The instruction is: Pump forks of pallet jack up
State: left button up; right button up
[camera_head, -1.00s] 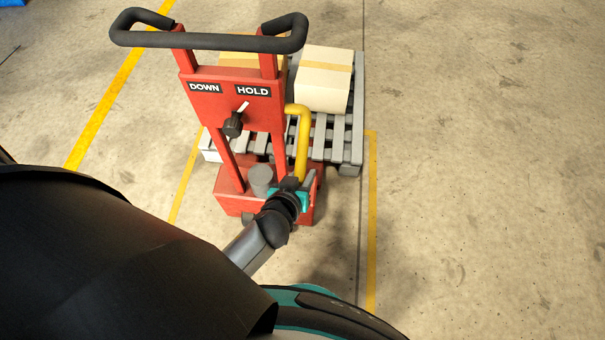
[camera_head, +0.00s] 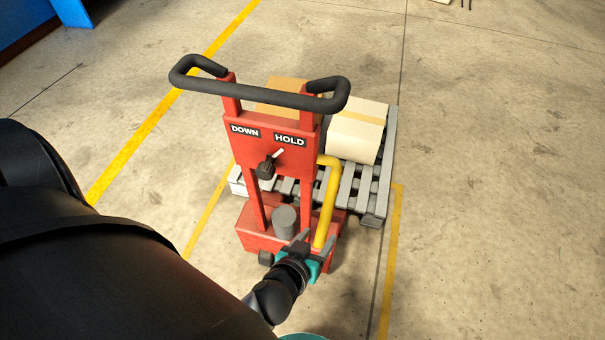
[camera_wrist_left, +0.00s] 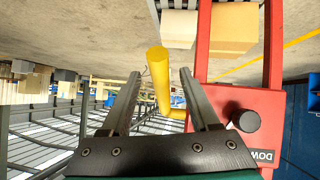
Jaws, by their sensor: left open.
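The red pallet jack (camera_head: 295,145) stands upright with its black handle bar on top and DOWN and HOLD labels on its panel. The black knob (camera_head: 266,168) has its white pointer towards HOLD. The yellow lever (camera_head: 328,200) is bent at the top and runs down the jack's right side. My left gripper (camera_head: 314,243) is open at the lever's lower end. In the left wrist view the lever (camera_wrist_left: 158,80) shows between the two spread fingers (camera_wrist_left: 160,88), with space on both sides; I cannot tell whether it is touched. The forks are hidden. My right gripper is not in view.
A grey pallet (camera_head: 375,200) with cardboard boxes (camera_head: 356,130) stands behind the jack. Yellow floor lines (camera_head: 391,260) run beside it. The concrete floor to the right is clear. A blue structure (camera_head: 72,12) is at the upper left.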

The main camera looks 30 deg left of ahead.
pick_arm(q)
jog(key=p+v, duration=0.1)
jog(key=v, duration=0.7)
jog(key=shift+s+r, duration=0.15)
jog(key=shift+s, duration=0.05)
